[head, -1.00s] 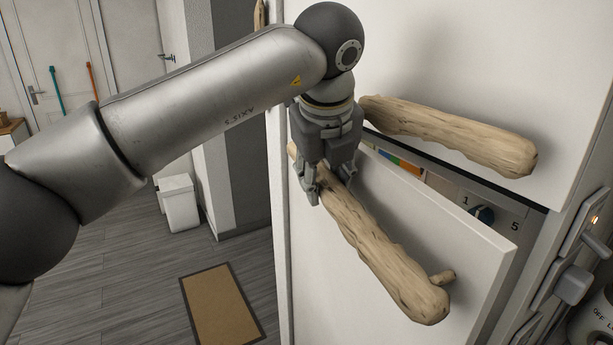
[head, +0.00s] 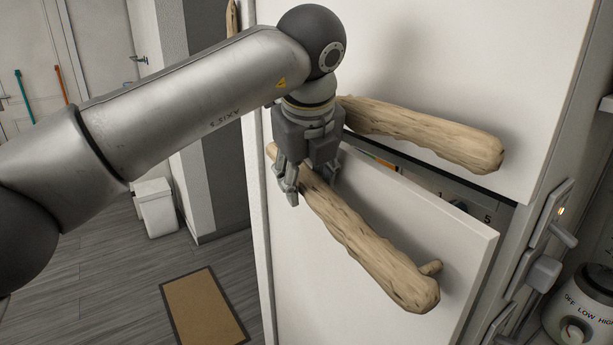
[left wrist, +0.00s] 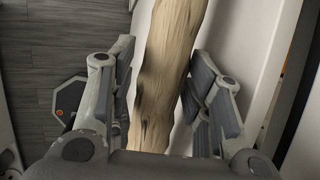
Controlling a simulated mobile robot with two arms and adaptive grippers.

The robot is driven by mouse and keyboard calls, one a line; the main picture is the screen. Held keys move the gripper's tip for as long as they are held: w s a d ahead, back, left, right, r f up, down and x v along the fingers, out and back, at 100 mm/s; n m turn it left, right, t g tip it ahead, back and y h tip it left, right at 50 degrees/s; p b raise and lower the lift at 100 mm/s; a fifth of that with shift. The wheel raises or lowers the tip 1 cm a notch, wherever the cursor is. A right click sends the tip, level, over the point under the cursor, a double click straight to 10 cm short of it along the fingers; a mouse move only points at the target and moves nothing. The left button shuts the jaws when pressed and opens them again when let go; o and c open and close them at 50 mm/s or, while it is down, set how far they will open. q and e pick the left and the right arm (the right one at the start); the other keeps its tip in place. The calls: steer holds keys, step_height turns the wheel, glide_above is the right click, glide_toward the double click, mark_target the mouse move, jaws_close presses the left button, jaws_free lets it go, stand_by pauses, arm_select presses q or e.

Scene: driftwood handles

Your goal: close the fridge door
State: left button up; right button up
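The fridge door (head: 400,215) is the lower white panel in the head view. It stands partly open, with a gap along its top that widens toward its right edge. A long driftwood handle (head: 362,238) slants across its front; it also shows in the left wrist view (left wrist: 165,75). My left gripper (head: 305,185) is at the handle's upper left end, one finger on each side. In the left wrist view a narrow gap shows beside the handle near the fingertips, so the fingers look open. My right gripper is in neither view.
Above is a white panel (head: 400,50) with another driftwood handle (head: 425,135), near my left wrist. A white bin (head: 157,208) and a brown mat (head: 205,310) are on the floor at left. An appliance with a dial (head: 580,310) stands at lower right.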

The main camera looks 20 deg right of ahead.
arm_select(q)
steer(key=v, duration=1.2)
